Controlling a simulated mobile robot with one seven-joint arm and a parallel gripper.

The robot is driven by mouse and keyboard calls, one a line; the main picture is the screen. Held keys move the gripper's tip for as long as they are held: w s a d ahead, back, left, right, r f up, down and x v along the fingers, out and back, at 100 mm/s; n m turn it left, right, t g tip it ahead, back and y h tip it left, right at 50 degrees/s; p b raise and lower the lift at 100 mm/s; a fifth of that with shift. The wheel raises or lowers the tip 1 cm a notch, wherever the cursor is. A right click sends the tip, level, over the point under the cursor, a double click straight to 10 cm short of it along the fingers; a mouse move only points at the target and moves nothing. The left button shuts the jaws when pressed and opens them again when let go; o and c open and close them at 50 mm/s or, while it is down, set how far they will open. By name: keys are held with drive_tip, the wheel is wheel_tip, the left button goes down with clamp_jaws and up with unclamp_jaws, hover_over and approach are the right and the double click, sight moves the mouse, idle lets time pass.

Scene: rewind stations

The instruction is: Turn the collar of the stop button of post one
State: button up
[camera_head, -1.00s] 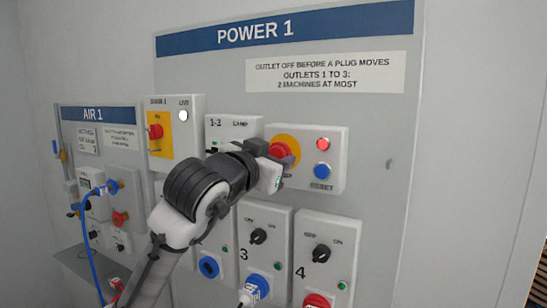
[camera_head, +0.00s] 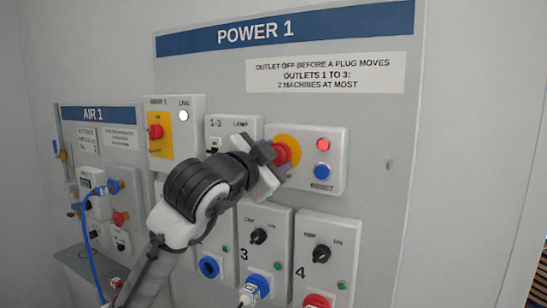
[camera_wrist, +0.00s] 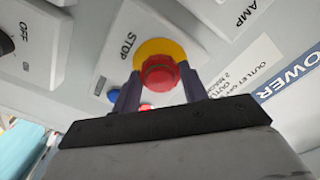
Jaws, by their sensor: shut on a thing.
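The stop button (camera_head: 282,153) of the POWER 1 panel is red, with a collar on a round yellow plate. It sits on a white box with a red lamp (camera_head: 323,145) and a blue RESET button (camera_head: 322,171). My gripper (camera_head: 276,158) is at the button, its two fingers on either side. The wrist view shows the red button (camera_wrist: 159,73) between the dark fingers of my gripper (camera_wrist: 160,85), with the word STOP beside the yellow plate (camera_wrist: 165,47). The jaws are shut on the collar. Their exact contact is partly hidden by the fingers.
A box with a red switch on yellow (camera_head: 156,132) stands to the left. Outlet boxes with black knobs (camera_head: 321,253) hang below; a blue plug (camera_head: 257,286) is in outlet 3. The AIR 1 panel (camera_head: 93,115) is at far left.

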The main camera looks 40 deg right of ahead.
drive_tip(key=shift+m, duration=0.7)
drive_tip(key=o, duration=1)
drive_tip(key=b+v, duration=0.3)
drive_tip(key=v, duration=1.1)
